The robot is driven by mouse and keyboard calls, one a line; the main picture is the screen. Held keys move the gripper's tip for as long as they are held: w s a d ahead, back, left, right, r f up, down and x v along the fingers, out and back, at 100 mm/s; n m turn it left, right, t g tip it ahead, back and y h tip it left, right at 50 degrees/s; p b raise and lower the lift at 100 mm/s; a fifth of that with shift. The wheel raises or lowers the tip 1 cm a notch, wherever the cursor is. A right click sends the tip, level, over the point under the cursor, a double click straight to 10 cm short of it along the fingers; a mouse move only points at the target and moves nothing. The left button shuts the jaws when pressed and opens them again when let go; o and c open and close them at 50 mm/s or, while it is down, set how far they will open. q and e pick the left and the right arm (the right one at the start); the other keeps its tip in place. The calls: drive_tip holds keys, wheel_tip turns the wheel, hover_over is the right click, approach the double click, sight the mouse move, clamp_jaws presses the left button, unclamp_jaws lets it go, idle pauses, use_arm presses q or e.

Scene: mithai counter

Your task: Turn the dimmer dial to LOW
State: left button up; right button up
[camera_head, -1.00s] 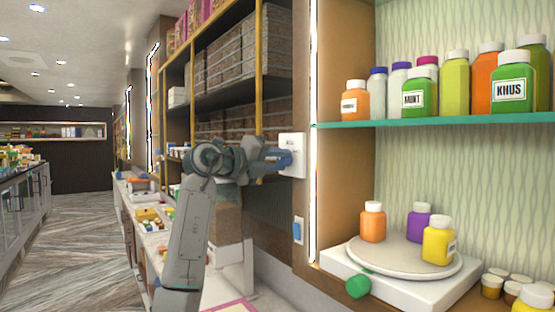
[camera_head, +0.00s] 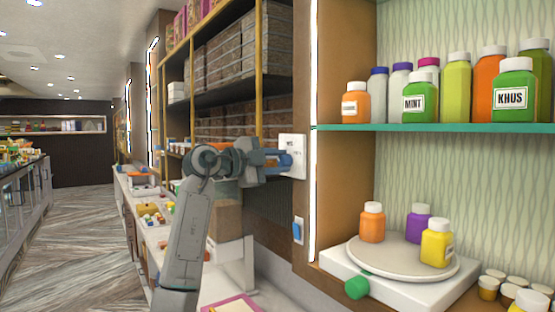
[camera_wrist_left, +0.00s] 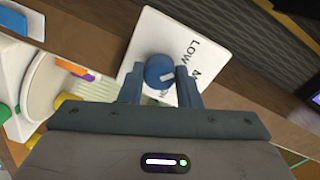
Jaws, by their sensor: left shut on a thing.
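The dimmer dial is a round blue knob (camera_wrist_left: 157,71) on a white wall plate (camera_wrist_left: 150,35), seen close in the left wrist view. Its white pointer mark faces right and slightly down in that view. The word LOW is printed on the plate beside the knob, with another label partly cut off by a finger. In the head view the plate (camera_head: 296,145) is on the wooden post. My left gripper (camera_head: 279,160) reaches it from the left, and its fingers (camera_wrist_left: 161,82) are closed around the knob's sides. My right gripper is not in view.
A blue and white switch (camera_head: 298,230) sits below the plate. To the right, a teal shelf (camera_head: 440,127) holds several bottles. Below it, a white turntable (camera_head: 400,262) with a green knob (camera_head: 357,288) carries 3 bottles. A counter with trays runs along the left.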

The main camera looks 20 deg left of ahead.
use_arm(q)
drive_tip(key=shift+n+p, duration=0.3)
drive_tip(key=shift+n, duration=0.8)
drive_tip(key=o, duration=1)
drive_tip(key=shift+a, duration=0.1)
drive_tip(key=shift+c, duration=0.2)
drive_tip(key=shift+s+a+f+b, duration=0.15)
drive_tip(key=shift+s+a+b, duration=0.15)
drive_tip(key=shift+b, duration=0.1)
drive_tip(key=b+v, duration=0.5)
drive_tip(key=v, duration=0.4)
drive_tip(key=shift+s+a, duration=0.2)
drive_tip(key=shift+s, duration=0.15)
